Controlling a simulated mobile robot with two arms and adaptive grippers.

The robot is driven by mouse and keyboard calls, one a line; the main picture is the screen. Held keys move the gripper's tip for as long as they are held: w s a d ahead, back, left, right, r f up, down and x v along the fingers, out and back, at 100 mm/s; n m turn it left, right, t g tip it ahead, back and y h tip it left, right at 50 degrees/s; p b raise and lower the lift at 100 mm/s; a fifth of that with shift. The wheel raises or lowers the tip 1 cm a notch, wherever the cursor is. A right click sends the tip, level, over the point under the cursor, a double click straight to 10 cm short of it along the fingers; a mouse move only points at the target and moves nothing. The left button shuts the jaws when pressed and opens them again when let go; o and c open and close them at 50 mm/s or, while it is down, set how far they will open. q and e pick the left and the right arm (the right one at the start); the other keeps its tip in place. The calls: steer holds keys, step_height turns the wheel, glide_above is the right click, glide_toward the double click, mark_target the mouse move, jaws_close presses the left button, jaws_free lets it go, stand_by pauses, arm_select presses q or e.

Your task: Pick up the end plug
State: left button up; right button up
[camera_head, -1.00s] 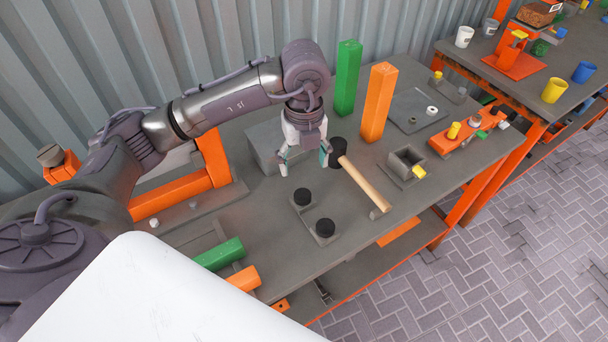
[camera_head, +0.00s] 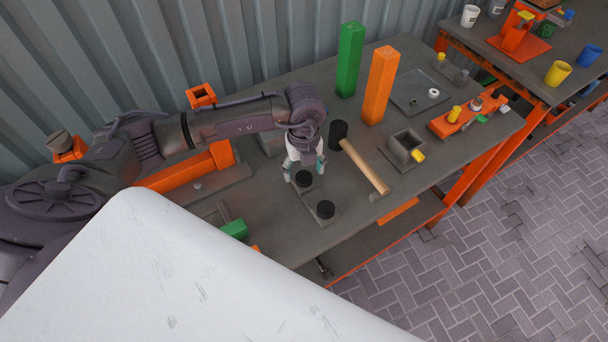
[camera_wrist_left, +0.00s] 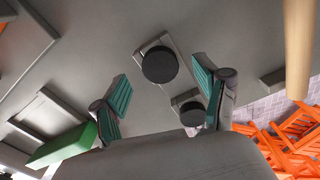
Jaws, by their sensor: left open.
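Two round black end plugs sit on a grey rectangular holder (camera_head: 314,195) on the workbench. The far plug (camera_head: 303,179) is close by my left gripper (camera_head: 304,172), and the near plug (camera_head: 325,210) is a little nearer the front edge. In the left wrist view the far plug (camera_wrist_left: 159,67) shows between the two teal-padded fingers, with room on both sides. The near plug (camera_wrist_left: 191,113) shows partly behind the right finger there. My left gripper is open and empty, pointing down at the holder. My right gripper is not in view.
A hammer (camera_head: 362,165) lies just right of the holder. Green (camera_head: 349,60) and orange (camera_head: 380,85) posts stand behind. A grey open box (camera_head: 405,149) is further right. Orange beams (camera_head: 185,170) lie left, and a green block (camera_head: 235,229) near the front.

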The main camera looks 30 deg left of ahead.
arm_select(q)
steer(key=shift+f, duration=1.1)
steer(key=shift+r, duration=0.1)
steer(key=c, duration=1.1)
steer(key=shift+c, duration=0.2)
steer(key=shift+r, duration=0.1)
